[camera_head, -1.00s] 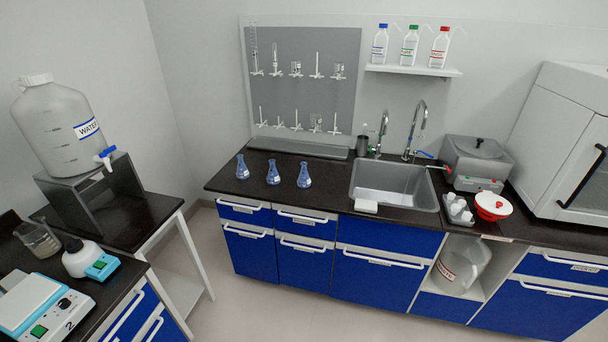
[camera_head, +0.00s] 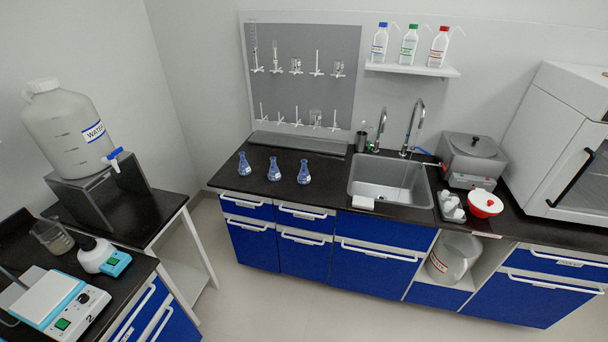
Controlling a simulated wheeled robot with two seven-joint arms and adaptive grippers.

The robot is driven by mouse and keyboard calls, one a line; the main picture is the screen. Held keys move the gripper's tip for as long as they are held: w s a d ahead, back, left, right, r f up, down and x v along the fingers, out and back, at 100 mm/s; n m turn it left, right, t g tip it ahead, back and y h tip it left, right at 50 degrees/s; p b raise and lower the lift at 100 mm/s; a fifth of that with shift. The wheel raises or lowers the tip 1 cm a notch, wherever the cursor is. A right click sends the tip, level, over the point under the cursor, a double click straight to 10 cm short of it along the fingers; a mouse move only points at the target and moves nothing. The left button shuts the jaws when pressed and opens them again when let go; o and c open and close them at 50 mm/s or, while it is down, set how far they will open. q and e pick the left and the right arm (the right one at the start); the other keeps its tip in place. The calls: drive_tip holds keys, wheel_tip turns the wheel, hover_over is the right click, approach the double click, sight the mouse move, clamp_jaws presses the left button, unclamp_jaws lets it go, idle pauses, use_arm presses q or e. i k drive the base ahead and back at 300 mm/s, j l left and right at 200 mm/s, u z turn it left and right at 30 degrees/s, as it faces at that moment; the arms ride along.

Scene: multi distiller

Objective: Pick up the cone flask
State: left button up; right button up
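Three blue conical flasks stand upright in a row on the black counter, left of the sink: a left one (camera_head: 244,165), a middle one (camera_head: 274,170) and a right one (camera_head: 304,173). Each carries a small pale label, too small to read. Neither of my grippers shows in the head view.
A steel sink (camera_head: 390,184) with taps lies right of the flasks, a white block (camera_head: 362,203) at its front left. A drying rack (camera_head: 303,75) rises behind. Open floor (camera_head: 265,300) lies in front.

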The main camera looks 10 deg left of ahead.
sight(303, 177)
drive_tip(key=i+j+z, duration=0.25)
drive_tip(key=j+z, duration=0.25)
drive_tip(key=j, duration=0.15)
drive_tip(key=j+z, duration=0.3)
drive_tip(key=i+j, duration=0.05)
drive_tip(key=j, duration=0.05)
